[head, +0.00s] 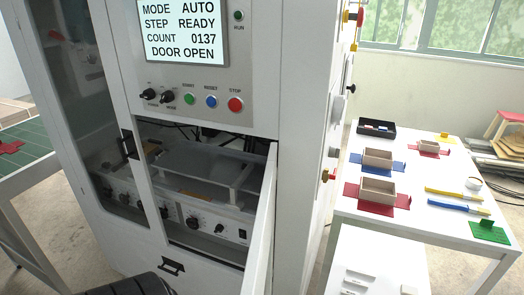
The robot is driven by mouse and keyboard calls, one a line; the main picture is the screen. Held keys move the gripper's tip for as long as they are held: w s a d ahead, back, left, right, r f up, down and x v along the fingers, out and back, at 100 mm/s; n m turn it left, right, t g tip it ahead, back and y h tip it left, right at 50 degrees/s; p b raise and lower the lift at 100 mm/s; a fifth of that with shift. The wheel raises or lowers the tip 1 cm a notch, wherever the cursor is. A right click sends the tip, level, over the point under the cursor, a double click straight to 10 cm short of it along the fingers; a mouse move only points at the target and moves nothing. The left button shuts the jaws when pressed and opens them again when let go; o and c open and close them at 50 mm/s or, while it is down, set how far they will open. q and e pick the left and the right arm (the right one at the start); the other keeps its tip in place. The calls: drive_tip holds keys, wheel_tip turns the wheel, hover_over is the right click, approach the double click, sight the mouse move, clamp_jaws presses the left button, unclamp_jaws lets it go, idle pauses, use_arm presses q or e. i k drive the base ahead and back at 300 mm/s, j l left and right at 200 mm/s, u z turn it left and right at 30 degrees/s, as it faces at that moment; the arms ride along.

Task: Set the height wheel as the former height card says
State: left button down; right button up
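The white box former (292,90) fills the middle of the head view. Its display (181,31) reads MODE AUTO, STEP READY, COUNT 0137, DOOR OPEN. The lower door (262,232) stands swung open towards me. In the open bay a panel carries several dark knobs, among them a dial with white marks around it (193,222). I cannot tell which one is the height wheel, and the marks are too small to read. I cannot make out a former height card. Neither gripper shows.
Knobs and green, blue and red (235,104) buttons sit below the display. A white table (415,215) at right holds boxes on coloured plates, a black tray (376,129) and tools. A green-topped table (22,150) stands at left. A white cabinet (375,262) stands at front right.

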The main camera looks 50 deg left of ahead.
sight(191, 222)
drive_tip(key=u, duration=2.25)
drive_tip(key=z, duration=0.65)
drive_tip(key=j+z, duration=0.7)
drive_tip(key=k+j+z, duration=0.1)
drive_tip(key=j+z, duration=0.25)
